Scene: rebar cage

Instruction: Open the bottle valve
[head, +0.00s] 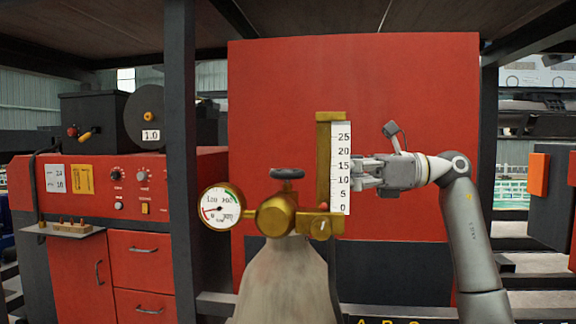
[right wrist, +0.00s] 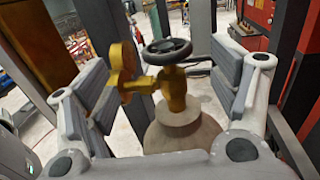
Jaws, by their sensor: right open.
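The gas bottle (head: 285,285) stands upright at the centre front of the head view. Its valve handwheel (head: 287,173), dark and round, sits on top of a brass valve body (head: 276,215). My right gripper (head: 356,171) comes in from the right at about handwheel height, right of the wheel and apart from it, beside the white scale. In the right wrist view, the handwheel (right wrist: 167,50) shows between the spread fingers of the right gripper (right wrist: 160,65), farther ahead. The gripper is open and holds nothing. My left gripper is not in view.
A round pressure gauge (head: 221,208) sticks out left of the valve. A brass flow meter with a white scale (head: 341,168) rises between wheel and gripper. A dark post (head: 180,150) and a red welding machine (head: 120,190) stand left. A red panel (head: 400,90) is behind.

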